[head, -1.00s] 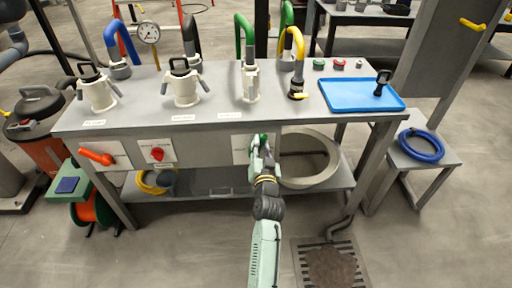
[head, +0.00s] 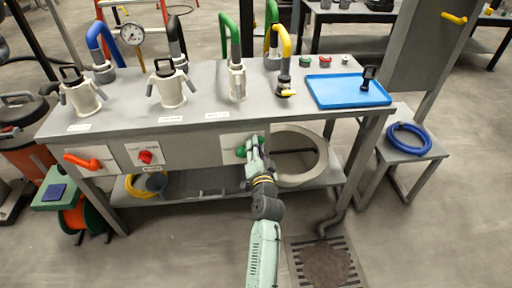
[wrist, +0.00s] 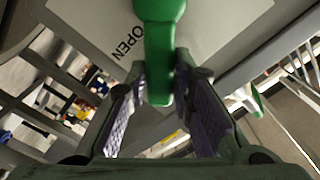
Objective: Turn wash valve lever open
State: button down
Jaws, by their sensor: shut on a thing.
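The green wash valve lever (head: 241,151) is on a white plate (head: 228,149) on the bench's front panel, right of the orange and red handles. In the wrist view the green lever (wrist: 160,50) runs down between my two finger pads, and the word OPEN is on the plate to its left. My gripper (head: 254,150) is at the lever from the front, and it also shows in the wrist view (wrist: 160,105), shut on the lever. My gripper hides part of the lever in the head view.
An orange handle (head: 83,161) and a red knob (head: 146,157) are on the same panel to the left. A large pale ring (head: 301,178) is on the lower shelf right of my gripper. A blue tray (head: 335,91) is on the bench top.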

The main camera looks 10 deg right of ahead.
jog(key=shift+r, duration=0.15)
jog(key=c, duration=1.4)
grip_release()
jog(key=shift+f, duration=0.2)
jog(key=s, duration=0.7)
jog(key=shift+s, duration=0.25)
